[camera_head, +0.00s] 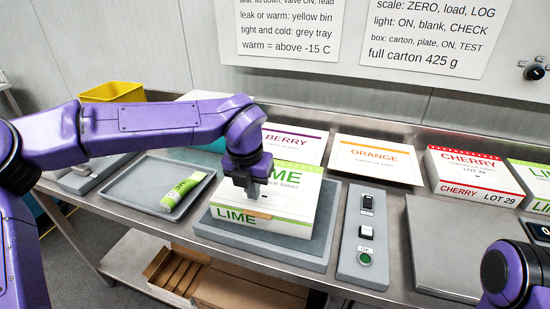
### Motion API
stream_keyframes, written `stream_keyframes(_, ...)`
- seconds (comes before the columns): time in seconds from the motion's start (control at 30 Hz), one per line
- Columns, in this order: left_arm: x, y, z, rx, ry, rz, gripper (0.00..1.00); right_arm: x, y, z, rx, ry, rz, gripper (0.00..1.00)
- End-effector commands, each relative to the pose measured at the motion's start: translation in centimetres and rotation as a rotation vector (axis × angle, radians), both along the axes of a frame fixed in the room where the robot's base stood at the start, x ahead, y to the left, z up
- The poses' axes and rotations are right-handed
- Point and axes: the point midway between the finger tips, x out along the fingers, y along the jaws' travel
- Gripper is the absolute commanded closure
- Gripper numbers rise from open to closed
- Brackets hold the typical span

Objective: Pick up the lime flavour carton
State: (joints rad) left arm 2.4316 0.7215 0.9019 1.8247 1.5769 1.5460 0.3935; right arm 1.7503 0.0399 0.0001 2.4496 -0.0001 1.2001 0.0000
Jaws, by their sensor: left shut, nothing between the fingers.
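The lime carton (300,205), white with green LIME lettering, sits on a grey plate (315,262) near the middle of the bench. My left gripper (250,193) points down over the left part of its top and hides some of it. The left gripper is shut and empty; I cannot tell whether its fingertips touch the carton. A small tan patch (259,215) shows at the carton's front top edge. Part of my right arm shows at the lower right, but its gripper is out of view.
A grey tray (130,193) with a green-and-white lime packet (183,191) is on the left. A switch panel (362,245) stands just right of the plate. Behind are berry (300,140) and orange (375,158) items; a cherry carton (470,175) is on the right.

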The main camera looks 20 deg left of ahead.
Motion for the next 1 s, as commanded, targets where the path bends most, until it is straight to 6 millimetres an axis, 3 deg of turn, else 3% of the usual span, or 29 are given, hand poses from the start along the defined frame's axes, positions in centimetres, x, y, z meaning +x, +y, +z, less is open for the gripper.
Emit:
stream_keyframes(0.23, 4.5, -1.1, 0.4, 0.004, 0.003, -0.017, 1.0, 0.0, 0.0, 2.3, 0.0, 0.001, 0.0, 1.0)
stream_keyframes(0.6, 11.9, -1.2, 0.3, 0.003, 0.002, -0.014, 1.0, 0.0, 0.0, 5.7, 0.001, 0.001, 0.0, 1.0)
stream_keyframes(0.7, 11.9, -1.1, -0.5, 0.003, 0.004, -0.017, 1.0, 0.0, 0.0, 6.8, 0.001, 0.001, 0.0, 1.0)
stream_keyframes(0.77, 11.9, -1.0, -1.6, 0.003, 0.002, -0.015, 1.0, 0.0, 0.0, 5.7, 0.0, 0.0, 0.0, 1.0)
stream_keyframes(1.0, 11.8, -1.0, -1.9, 0.003, 0.006, -0.014, 1.0, 0.0, 0.0, 5.7, 0.0, 0.001, 0.0, 1.0)
